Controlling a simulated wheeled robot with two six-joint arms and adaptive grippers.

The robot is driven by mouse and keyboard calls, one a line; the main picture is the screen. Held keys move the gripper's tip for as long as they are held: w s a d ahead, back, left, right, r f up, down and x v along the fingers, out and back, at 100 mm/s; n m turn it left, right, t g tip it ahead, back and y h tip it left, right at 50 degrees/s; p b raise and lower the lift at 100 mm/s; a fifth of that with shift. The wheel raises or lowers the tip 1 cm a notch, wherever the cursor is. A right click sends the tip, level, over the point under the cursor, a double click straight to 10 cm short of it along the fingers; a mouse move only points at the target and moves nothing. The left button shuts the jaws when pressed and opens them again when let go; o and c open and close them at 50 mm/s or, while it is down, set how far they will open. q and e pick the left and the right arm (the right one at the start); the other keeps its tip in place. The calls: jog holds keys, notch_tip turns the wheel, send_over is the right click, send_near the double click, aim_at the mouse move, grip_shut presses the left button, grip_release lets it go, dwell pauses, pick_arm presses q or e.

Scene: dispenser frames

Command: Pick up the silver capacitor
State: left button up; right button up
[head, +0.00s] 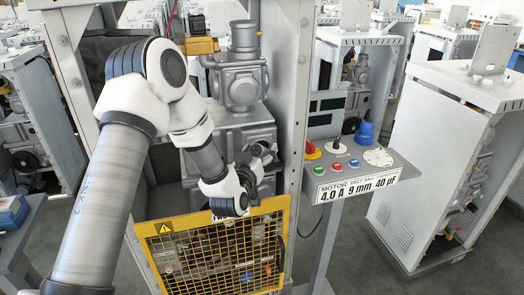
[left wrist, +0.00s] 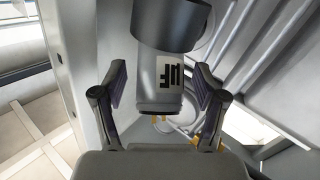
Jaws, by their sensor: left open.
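The silver capacitor (left wrist: 155,75) is a grey metal cylinder with a wider top and a white label with dark letters. In the left wrist view it stands between the two fingers of my left gripper (left wrist: 160,85), with a gap on each side. The gripper is open and does not hold it. In the head view my left gripper (head: 262,158) is inside the dispenser frame, in front of the grey machine body. I cannot make out the capacitor there. My right gripper is not in view.
A yellow mesh guard (head: 215,252) stands low at the front of the frame, under my left wrist. The grey machine (head: 240,85) is close behind. A frame post (head: 296,110) and a control panel (head: 350,165) stand right of the gripper.

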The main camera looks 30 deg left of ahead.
pick_arm(q)
jog(key=shift+s, duration=0.15)
jog(key=c, duration=1.3)
jog(key=shift+r, duration=0.1)
grip_shut()
jog(key=shift+r, duration=0.1)
